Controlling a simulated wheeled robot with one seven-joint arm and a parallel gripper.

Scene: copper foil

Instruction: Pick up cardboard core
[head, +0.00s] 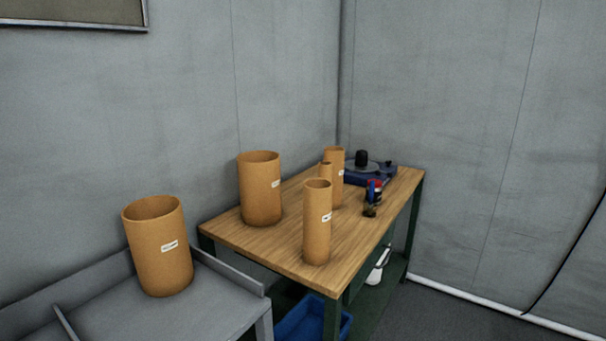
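Several brown cardboard cores with white labels stand upright, all hollow tubes. One wide core (158,250) stands on the grey bench at the left. Another wide core (260,195) stands at the back left of the wooden table. A narrow, tall core (317,230) stands near the table's front edge. My gripper is not in view.
The wooden table (285,250) also holds a dark blue device (370,177) and small red and blue items (374,191). A blue bin (305,318) sits below. The grey bench (215,300) has a raised rim and divider. Grey walls close off the back; floor is free at right.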

